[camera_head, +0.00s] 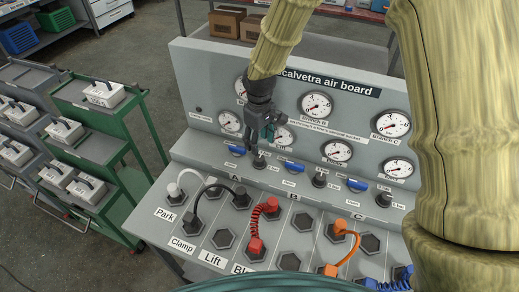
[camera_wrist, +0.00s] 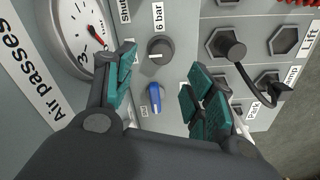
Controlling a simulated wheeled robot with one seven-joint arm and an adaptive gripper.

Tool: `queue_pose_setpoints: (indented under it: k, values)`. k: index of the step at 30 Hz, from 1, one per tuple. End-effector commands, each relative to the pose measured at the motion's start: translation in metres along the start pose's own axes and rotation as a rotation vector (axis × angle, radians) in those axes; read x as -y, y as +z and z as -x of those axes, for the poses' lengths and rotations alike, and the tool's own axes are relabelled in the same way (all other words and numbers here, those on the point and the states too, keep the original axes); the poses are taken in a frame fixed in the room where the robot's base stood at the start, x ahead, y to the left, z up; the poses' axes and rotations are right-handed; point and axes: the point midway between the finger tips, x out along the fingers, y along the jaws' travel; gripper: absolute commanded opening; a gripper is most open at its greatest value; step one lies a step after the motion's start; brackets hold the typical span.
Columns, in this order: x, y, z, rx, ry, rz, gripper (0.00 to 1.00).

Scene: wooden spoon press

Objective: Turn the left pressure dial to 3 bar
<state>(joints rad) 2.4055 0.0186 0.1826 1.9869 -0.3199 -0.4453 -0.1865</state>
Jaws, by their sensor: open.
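The left pressure dial is a small dark round knob (camera_head: 260,161) by the letter A on the grey air board; my gripper hangs just above and in front of it. In the wrist view the knob (camera_wrist: 160,52) has a pale pointer line and a "6 bar" label beside it. My gripper (camera_head: 266,136) has teal finger pads. In the wrist view the gripper (camera_wrist: 160,68) is open, its fingers on either side of the knob, apart from it. A gauge (camera_wrist: 82,35) with a red needle lies left of the fingers. The dial's full scale is not readable.
A blue lever (camera_wrist: 155,97) sits close to the knob, between the fingers. Similar knobs (camera_head: 319,180) and blue levers (camera_head: 357,185) stand to the right. Hexagonal sockets with a black hose (camera_head: 212,186) and a red coiled hose (camera_head: 258,219) fill the front panel.

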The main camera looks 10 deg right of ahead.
Motion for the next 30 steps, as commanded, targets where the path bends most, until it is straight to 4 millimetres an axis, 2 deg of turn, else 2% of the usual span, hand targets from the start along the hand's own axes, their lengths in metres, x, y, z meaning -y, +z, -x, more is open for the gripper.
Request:
queue_pose_setpoints:
  k: [3,10,30]
  values:
    - [-0.001,-0.001,0.019,-0.003,0.001,0.000,0.54]
    - [-0.001,0.000,0.040,-0.001,0.000,0.000,0.54]
    - [-0.001,-0.001,0.044,-0.001,0.000,0.000,0.54]
